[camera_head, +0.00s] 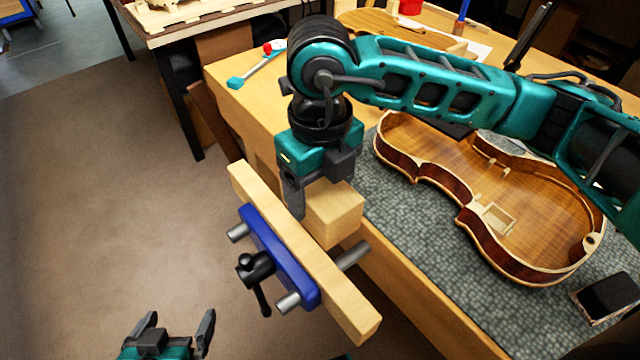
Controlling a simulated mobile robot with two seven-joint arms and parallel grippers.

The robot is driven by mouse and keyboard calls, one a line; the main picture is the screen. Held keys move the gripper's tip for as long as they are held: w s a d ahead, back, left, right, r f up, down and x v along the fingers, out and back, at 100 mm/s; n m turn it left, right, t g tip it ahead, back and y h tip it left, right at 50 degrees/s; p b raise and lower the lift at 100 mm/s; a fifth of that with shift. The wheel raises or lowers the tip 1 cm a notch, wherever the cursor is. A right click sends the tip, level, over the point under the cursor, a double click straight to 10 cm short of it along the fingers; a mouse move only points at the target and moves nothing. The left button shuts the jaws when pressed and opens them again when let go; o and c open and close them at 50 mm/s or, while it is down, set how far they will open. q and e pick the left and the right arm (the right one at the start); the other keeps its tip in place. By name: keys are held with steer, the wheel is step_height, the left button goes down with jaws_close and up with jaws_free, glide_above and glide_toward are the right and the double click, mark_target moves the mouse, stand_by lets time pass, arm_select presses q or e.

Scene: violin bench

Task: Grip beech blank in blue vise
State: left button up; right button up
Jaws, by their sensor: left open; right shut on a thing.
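The beech blank (338,218) is a pale, squared block at the bench edge, behind the long wooden jaw board (335,297) of the blue vise (278,258). My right gripper (318,192) points down from above and is shut on the blank; one dark finger shows on its left side, the other is mostly hidden. I cannot tell whether the blank touches the jaw board. The vise's black handle (258,272) and steel rods show on the front side. My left gripper (178,325) is open and empty at the bottom edge, below and left of the vise.
An open violin body (500,215) lies on a grey mat (420,225) right of the blank. A dark block (608,297) lies near the right edge. A teal-tipped tool (255,70) lies at the bench's far left. The floor left of the vise is clear.

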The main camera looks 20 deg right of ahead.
mark_target(320, 185)
arm_select(q)
steer(key=shift+f+b, duration=0.85)
steer(key=shift+f, duration=0.05)
arm_select(e)
steer(key=shift+f, duration=0.85)
steer(key=o, duration=1.4)
steer(key=shift+o, duration=0.2)
steer(key=shift+r, duration=0.4)
step_height(320, 185, up, 12)
steer(key=p, duration=0.2)
steer(key=shift+f+p, duration=0.2)
steer(key=shift+p, duration=0.2)
arm_select(q)
steer(key=r, duration=0.4)
steer(key=shift+w+d+r, duration=0.1)
steer(key=shift+w+d, duration=0.15)
steer(key=shift+d, duration=0.15)
arm_select(e)
steer(key=shift+r, duration=0.3)
